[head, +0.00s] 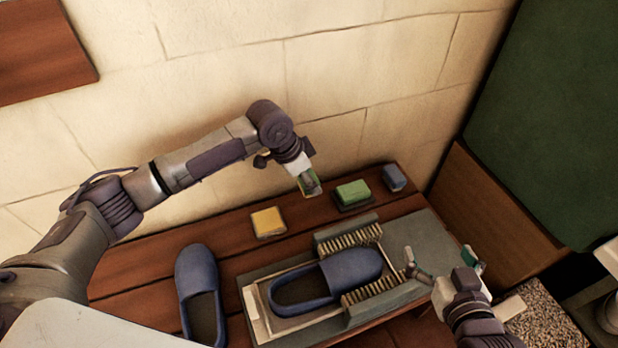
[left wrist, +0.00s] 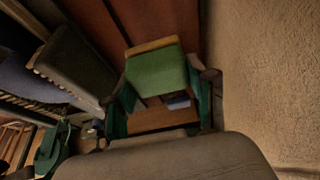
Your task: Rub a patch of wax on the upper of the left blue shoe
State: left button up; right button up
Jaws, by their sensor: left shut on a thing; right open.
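One blue shoe (head: 352,268) lies between two bristle brushes in a tray, its toe to the right. Another blue shoe (head: 196,268) lies on the bench at the left. I cannot tell for certain which is the left of the pair. My left gripper (head: 309,186) is shut on a small green-and-tan block, held above the bench's back edge, behind the tray. In the left wrist view this block (left wrist: 157,73) sits between the fingers. Whether it is the wax is unclear. My right gripper (head: 440,262) is open and empty, right of the shoe in the tray.
A yellow block (head: 268,222), a green block (head: 352,192) and a blue block (head: 394,177) stand along the bench's back. The brushes (head: 350,238) flank the shoe closely. The tray's grey right end (head: 415,232) is bare. A stone wall (head: 230,80) rises behind.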

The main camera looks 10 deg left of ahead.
pick_arm(q)
jog(key=o, duration=0.5)
jog(key=shift+c, duration=1.2)
jog(key=shift+r, duration=0.1)
